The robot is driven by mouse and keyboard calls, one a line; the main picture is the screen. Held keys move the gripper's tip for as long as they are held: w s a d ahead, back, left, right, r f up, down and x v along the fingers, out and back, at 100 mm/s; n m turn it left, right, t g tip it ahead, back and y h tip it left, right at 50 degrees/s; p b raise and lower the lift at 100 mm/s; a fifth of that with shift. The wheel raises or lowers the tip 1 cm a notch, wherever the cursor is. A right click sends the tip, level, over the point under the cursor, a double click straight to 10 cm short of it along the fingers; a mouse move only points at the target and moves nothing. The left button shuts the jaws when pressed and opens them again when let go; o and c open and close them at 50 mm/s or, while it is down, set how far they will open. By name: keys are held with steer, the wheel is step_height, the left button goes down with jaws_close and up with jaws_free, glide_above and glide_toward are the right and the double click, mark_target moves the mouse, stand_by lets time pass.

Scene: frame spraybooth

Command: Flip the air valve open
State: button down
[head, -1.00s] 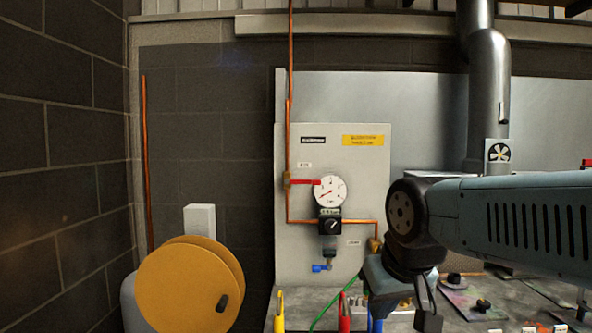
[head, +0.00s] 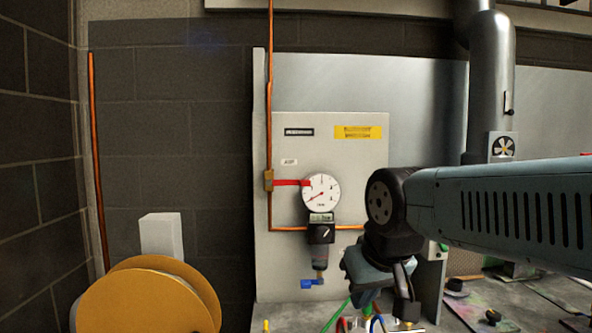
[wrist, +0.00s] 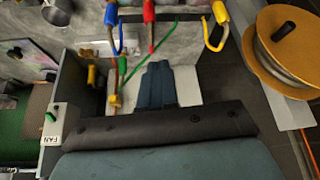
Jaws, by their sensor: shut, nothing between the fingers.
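The air valve is a brass body (head: 268,181) on a vertical copper pipe, at the left side of the grey wall panel in the head view. Its red lever (head: 289,182) lies level, across the pipe, and points right to the round gauge (head: 321,193). My gripper (wrist: 157,70) is shut and empty in the wrist view, its two blue fingers side by side and pointing down over the bench area. In the head view my arm's end is right of and lower than the valve, well apart from it.
A black regulator (head: 321,233) and a small blue tap (head: 312,284) sit below the gauge. A yellow hose reel (head: 150,300) stands at lower left. Coloured hoses and hooks, one with a red handle (wrist: 149,11), are near my gripper. A fan switch box (wrist: 57,125) also shows.

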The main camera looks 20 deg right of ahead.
steer(key=w+r+m+g, duration=0.2)
steer(key=w+r, duration=2.8)
steer(key=shift+w+h, duration=0.2)
steer(key=shift+h, duration=0.1)
steer(key=shift+r, duration=0.1)
glide_toward(288, 183)
steer(key=d+f, duration=0.4)
steer(key=f, duration=0.1)
steer(key=shift+d, duration=0.4)
steer(key=shift+f, duration=0.15)
